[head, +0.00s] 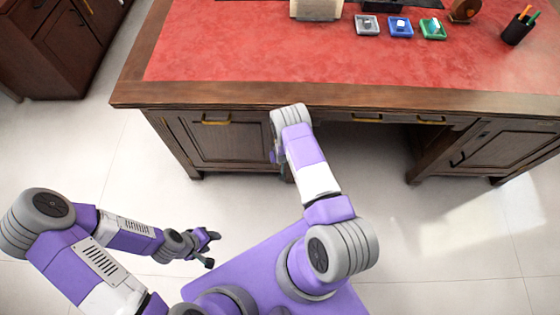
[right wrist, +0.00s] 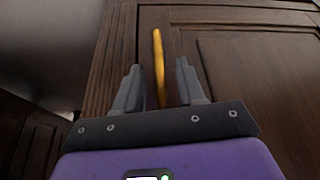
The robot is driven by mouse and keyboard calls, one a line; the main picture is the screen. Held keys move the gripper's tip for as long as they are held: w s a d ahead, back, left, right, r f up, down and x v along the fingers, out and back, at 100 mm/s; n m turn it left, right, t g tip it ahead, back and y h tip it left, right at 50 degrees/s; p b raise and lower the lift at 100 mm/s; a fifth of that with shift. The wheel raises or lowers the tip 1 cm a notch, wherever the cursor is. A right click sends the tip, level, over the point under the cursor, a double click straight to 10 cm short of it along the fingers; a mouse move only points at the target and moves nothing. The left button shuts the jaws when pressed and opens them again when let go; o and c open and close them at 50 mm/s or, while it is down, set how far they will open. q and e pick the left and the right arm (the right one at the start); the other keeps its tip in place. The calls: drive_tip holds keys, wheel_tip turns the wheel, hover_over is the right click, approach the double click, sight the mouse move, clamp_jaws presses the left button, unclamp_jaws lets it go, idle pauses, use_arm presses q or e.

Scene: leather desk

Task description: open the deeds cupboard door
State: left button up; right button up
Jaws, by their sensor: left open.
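The desk's left cupboard door (head: 225,145) is a dark panelled door under the desk top and looks shut. My right arm covers its right edge in the head view. In the right wrist view, an upright brass handle (right wrist: 158,60) is on dark panelled wood (right wrist: 255,75). My right gripper (right wrist: 160,78) is open, with the handle between its fingers in the picture; I cannot tell whether they touch it. My left gripper (head: 212,240) is open and empty, low over the floor, away from the desk. I see no label naming the deeds cupboard.
Another cupboard door (head: 500,148) with a dark handle is at the right. The red desk top (head: 300,55) carries small trays (head: 400,27) and a pen cup (head: 517,30). Floor (head: 100,150) is clear at left.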

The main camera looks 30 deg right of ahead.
drive_tip(key=shift+s+b+x, duration=0.1)
drive_tip(key=shift+b+x, duration=0.25)
drive_tip(key=shift+x, duration=0.65)
drive_tip(key=shift+s+b+x, duration=0.15)
drive_tip(key=shift+b+x, duration=0.15)
drive_tip(key=shift+x, duration=0.65)
drive_tip(key=shift+f, duration=0.1)
clamp_jaws()
